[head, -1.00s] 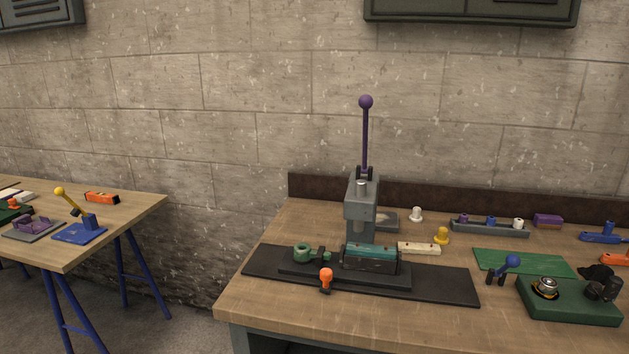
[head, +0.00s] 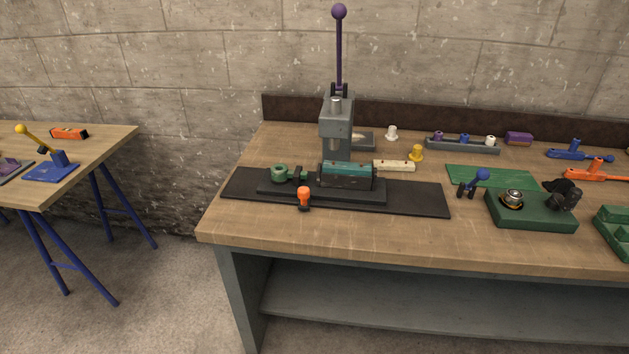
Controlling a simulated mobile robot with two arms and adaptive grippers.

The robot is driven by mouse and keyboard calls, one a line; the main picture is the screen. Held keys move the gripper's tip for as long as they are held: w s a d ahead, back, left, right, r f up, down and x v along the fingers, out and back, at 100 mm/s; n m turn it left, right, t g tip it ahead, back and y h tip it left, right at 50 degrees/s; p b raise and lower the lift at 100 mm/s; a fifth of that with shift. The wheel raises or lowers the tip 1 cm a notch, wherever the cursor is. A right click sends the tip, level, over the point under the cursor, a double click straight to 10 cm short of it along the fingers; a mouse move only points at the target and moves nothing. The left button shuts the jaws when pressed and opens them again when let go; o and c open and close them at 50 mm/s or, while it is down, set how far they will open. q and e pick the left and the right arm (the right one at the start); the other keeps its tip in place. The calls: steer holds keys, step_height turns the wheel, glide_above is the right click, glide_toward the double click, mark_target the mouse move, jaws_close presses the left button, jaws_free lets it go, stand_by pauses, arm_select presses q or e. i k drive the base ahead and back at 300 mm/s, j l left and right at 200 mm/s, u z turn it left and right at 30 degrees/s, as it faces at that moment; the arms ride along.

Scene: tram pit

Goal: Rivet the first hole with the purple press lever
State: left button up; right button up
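The press (head: 337,125) is a grey column standing at the back of a black mat (head: 420,200) on the right workbench. Its purple lever (head: 339,50) points straight up and ends in a purple ball. Below the press head, a dark block with a teal top (head: 346,170) lies on a black base (head: 372,196). A cream strip with holes (head: 394,166) lies to the right of the block. The holes under the press are too small to make out. Neither of my grippers shows in the head view.
An orange knob (head: 304,197) and a green ring part (head: 279,174) are at the mat's left. A yellow piece (head: 417,153), a grey rack (head: 462,146) and a green fixture (head: 530,212) stand to the right. The bench's front strip is clear. Another table (head: 95,150) stands left, across a floor gap.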

mark_target(339, 10)
steer(key=i+j+z, duration=0.15)
steer(key=z, duration=0.35)
steer(key=i+j+z, duration=0.1)
steer(key=j+z, duration=0.2)
steer(key=z, duration=0.15)
steer(key=j+z, duration=0.3)
steer(key=z, duration=0.2)
steer(key=j+z, duration=0.3)
steer(key=z, duration=0.15)
steer(key=j, duration=0.45)
steer(key=k+j+z, duration=0.15)
steer(key=j, duration=0.7)
steer(key=k+j+z, duration=0.1)
steer(key=j, duration=0.3)
steer(key=j+z, duration=0.1)
steer(key=j, duration=0.35)
steer(key=k+j, duration=0.15)
steer(key=j, duration=0.25)
steer(key=k+j+z, duration=0.15)
steer(key=j, duration=0.25)
steer(key=k+j, duration=0.1)
steer(key=j, duration=0.3)
